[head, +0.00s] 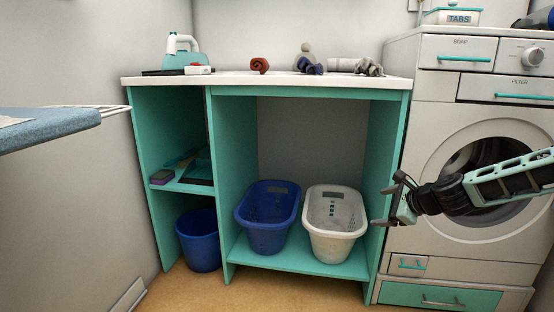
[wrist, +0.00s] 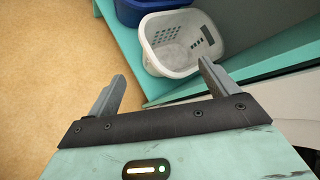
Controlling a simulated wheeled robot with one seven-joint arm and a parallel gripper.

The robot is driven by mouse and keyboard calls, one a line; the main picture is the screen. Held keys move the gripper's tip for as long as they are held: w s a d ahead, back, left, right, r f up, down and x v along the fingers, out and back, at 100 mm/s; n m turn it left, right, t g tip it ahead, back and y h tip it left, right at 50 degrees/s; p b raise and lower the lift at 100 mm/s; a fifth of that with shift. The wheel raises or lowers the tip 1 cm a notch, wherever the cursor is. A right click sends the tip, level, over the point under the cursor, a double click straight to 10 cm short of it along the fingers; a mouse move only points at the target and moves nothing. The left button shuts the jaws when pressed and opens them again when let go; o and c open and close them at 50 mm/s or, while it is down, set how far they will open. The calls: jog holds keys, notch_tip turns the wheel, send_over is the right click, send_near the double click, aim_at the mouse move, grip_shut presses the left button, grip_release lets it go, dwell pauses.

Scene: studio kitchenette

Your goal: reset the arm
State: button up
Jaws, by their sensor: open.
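My gripper (head: 386,198) reaches in from the right in the head view, in front of the washing machine and to the right of the white basket (head: 335,222). In the wrist view the two fingers of my gripper (wrist: 163,85) stand wide apart with nothing between them. The white basket (wrist: 170,66) shows beyond the fingers, apart from them. It looks empty.
A blue basket (head: 266,238) stands left of the white one on the teal shelf (head: 300,262). The washing machine (head: 430,120) is at the right. A blue bin (head: 199,240) and an ironing board (head: 50,128) are at the left. Rolled cloths lie on the white counter (head: 230,82).

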jog(key=s+a+r+n+g+p, duration=0.15)
jog(key=s+a+n+g, duration=0.55)
jog(key=s+a+n, duration=1.15)
jog(key=s+d+r+n+g+h, duration=0.15)
jog(key=s+n, duration=0.25)
jog(key=s, duration=0.5)
jog(key=s+r+n+h, duration=0.2)
jog(key=s+r+n, duration=0.1)
jog(key=s, duration=0.6)
jog(key=s+r+n+g+h, duration=0.15)
jog(key=s+n, duration=0.25)
jog(key=s, duration=0.6)
notch_tip(320, 180, up, 38)
jog(key=p, duration=3.8)
jog(key=shift+w+d, duration=0.2)
